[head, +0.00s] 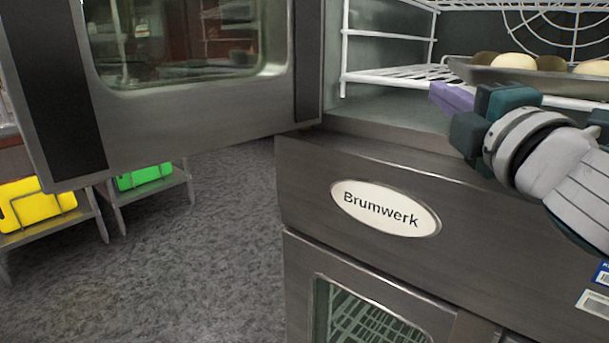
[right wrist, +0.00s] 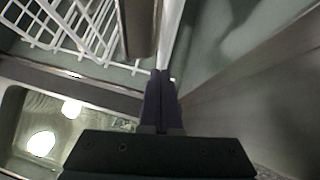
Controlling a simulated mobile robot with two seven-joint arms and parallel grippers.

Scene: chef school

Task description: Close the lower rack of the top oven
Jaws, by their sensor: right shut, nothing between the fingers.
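The top oven (head: 390,130) stands open, with its windowed door (head: 200,100) swung out to the left. Its lower rack (head: 385,76) is white wire and bears a grey metal tray (head: 480,74) with several round pale and brown items. I cannot tell how far the rack is pulled out. My right gripper (head: 450,97) is shut and empty, its purple fingertips in front of the rack and tray. In the right wrist view the closed purple fingers (right wrist: 161,88) point at a pale bar beside a dark edge; whether they touch is unclear. My left gripper is not in view.
An upper white wire rack (head: 500,5) is above. Below is a steel panel with a Brumwerk badge (head: 386,208) and a lower oven's window (head: 365,318). Yellow (head: 35,203) and green (head: 143,176) items sit on low stands at left. The grey floor (head: 190,270) between is clear.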

